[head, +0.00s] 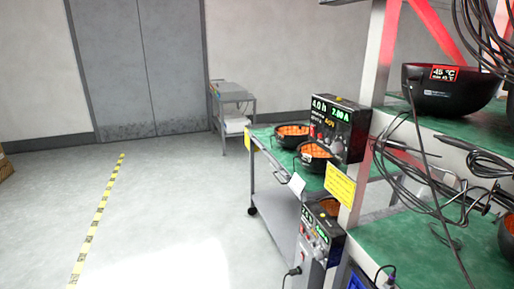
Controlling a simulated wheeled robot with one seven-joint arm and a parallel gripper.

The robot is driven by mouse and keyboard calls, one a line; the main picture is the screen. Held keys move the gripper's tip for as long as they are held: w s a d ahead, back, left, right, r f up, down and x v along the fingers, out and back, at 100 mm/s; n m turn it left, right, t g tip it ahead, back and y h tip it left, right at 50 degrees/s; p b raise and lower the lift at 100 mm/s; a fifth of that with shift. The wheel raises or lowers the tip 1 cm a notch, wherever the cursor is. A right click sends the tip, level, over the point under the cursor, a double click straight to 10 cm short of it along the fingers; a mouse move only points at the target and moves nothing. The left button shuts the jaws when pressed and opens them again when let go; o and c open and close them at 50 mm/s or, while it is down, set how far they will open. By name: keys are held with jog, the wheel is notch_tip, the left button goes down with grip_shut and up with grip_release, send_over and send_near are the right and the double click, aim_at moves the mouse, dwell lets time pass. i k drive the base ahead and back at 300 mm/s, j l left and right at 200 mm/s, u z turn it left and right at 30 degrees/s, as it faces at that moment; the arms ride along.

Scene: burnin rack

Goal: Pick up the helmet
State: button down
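Two black helmets with orange insides lie open side up on a green-topped cart (270,148). The farther helmet (292,141) sits near the cart's back, and the nearer helmet (314,165) is in front of it, close to a display box. Another dark rounded item with orange inside is cut off at the right edge. My gripper is not in view.
A rack post (366,125) with loose black cables stands at the right. A display box (340,127) and a power unit (318,235) stand beside it. A small grey cart (232,105) is by the back wall.

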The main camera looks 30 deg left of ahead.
aim_at(313, 158)
jog(key=i+j, duration=0.2)
jog(key=j, duration=0.2)
jog(key=i+j, duration=0.2)
jog(key=j, duration=0.15)
jog(key=i+j, duration=0.2)
jog(key=j, duration=0.2)
jog(key=i+j+u, duration=0.1)
jog(key=j, duration=0.25)
jog(key=i+j, duration=0.25)
jog(key=j, duration=0.15)
jog(key=i+j+u, duration=0.15)
jog(key=i+j, duration=0.15)
jog(key=i, duration=0.25)
jog(key=i+j+u, duration=0.2)
jog(key=i, duration=0.4)
jog(key=i+j+u, duration=0.15)
jog(key=i, duration=0.4)
